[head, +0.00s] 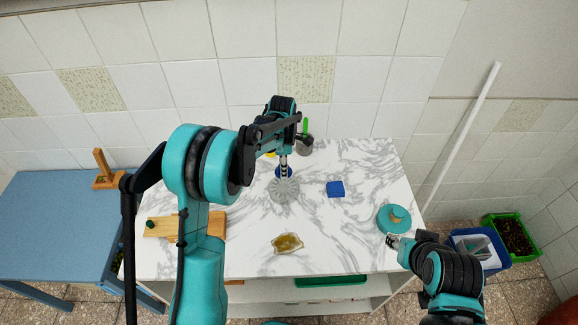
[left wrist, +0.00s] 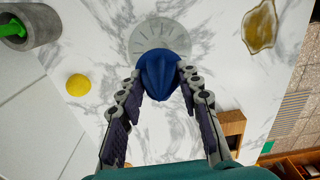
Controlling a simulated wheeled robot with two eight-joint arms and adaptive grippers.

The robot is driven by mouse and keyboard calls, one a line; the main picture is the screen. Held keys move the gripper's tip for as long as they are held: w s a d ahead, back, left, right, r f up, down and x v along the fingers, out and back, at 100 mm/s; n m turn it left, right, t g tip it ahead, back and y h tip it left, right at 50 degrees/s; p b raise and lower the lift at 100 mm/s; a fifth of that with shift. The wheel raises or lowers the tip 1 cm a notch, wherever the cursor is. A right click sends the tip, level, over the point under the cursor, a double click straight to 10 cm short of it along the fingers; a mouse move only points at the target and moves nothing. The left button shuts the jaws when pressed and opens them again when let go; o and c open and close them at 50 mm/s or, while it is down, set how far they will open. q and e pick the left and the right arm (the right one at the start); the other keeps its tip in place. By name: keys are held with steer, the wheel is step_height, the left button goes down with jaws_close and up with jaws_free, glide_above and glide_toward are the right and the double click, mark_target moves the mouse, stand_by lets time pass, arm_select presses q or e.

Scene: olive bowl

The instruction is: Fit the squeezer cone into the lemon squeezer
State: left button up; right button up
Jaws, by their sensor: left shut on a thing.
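The squeezer cone (left wrist: 158,73) is dark blue and ridged. My left gripper (left wrist: 160,92) is shut on it, one finger on each side. In the head view the blue cone (head: 284,173) shows partly behind my left gripper (head: 283,165). The lemon squeezer (head: 284,190) is a round, pale grey ribbed dish on the marble counter. In the left wrist view the squeezer (left wrist: 160,35) lies just beyond the cone, which overlaps its near edge. I cannot tell whether they touch. My right gripper (head: 394,241) is by the counter's right edge; its jaw state is unclear.
A blue block (head: 335,189) lies right of the squeezer, an amber dish (head: 288,243) in front. A yellow ball (left wrist: 78,85) and grey pot (head: 305,146) are behind. A teal round object (head: 388,226) sits near my right gripper, a wooden board (head: 160,228) at left.

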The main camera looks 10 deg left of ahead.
arm_select(q)
steer(key=shift+f+b, duration=2.35)
steer(key=shift+f, duration=0.55)
steer(key=shift+b, duration=0.35)
steer(key=shift+f+b, duration=1.25)
steer(key=shift+f, duration=0.25)
steer(key=o, duration=1.2)
steer(key=shift+r, duration=0.15)
step_height(320, 180, up, 12)
steer(key=shift+f, duration=0.1)
